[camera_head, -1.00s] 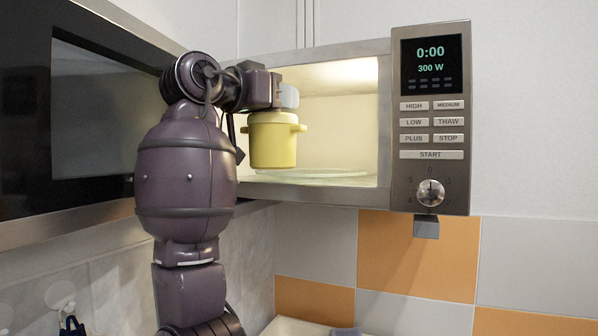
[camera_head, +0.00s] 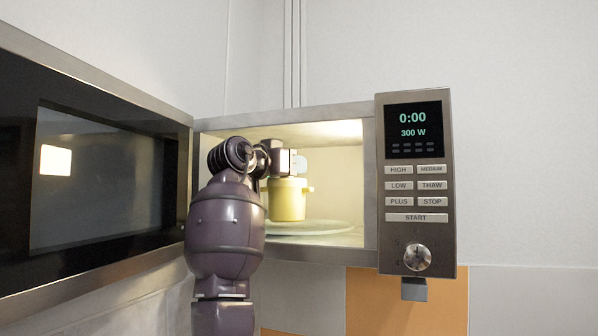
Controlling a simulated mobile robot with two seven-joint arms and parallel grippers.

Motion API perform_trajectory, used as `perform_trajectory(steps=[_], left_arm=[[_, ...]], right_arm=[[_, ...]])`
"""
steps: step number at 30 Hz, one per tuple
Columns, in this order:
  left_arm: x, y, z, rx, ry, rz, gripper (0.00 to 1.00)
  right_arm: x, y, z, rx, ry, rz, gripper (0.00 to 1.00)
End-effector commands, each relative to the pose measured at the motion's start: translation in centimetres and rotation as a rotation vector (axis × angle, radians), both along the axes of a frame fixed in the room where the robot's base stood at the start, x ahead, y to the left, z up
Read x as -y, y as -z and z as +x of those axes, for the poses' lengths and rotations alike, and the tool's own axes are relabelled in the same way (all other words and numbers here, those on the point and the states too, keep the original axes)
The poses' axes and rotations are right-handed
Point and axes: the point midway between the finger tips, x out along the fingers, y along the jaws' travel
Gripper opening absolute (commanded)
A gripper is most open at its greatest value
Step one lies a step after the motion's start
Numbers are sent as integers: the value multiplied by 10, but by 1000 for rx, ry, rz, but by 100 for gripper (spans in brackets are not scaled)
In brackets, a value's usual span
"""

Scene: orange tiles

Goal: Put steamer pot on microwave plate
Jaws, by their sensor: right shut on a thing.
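The yellow steamer pot (camera_head: 287,203) is upright inside the lit microwave cavity, held by my right gripper (camera_head: 299,168). The gripper is shut on the pot near its top; the fingertips are partly hidden. The glass microwave plate (camera_head: 330,228) lies on the cavity floor. The pot is over the left part of the plate in the picture; I cannot tell whether its bottom touches the plate. My right arm covers the left side of the opening. My left gripper is not in view.
The microwave door (camera_head: 100,180) stands open at the left, close to my right arm. The control panel (camera_head: 415,185) borders the opening at the right. The cavity is free to the right of the pot, above the plate.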

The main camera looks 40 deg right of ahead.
Motion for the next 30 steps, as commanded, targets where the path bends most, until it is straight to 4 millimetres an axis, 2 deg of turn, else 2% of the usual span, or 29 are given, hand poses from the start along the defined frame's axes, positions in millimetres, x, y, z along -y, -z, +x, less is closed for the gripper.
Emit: perform_trajectory(steps=[5, 12, 16, 27, 28, 30], left_arm=[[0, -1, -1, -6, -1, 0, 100], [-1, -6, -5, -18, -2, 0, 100], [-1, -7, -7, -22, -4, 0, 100], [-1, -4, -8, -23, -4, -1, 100], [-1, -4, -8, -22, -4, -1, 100], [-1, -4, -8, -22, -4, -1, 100]], right_arm=[[10, -1, 5, 0, 0, -1, 0], [43, -2, 22, -2, 1, -1, 0], [40, 14, 21, 0, -1, -1, 0], [40, 17, 20, 1, -1, -2, 0], [40, 19, 21, 0, -1, 0, 30], [40, 18, 21, 0, -1, 0, 41]])
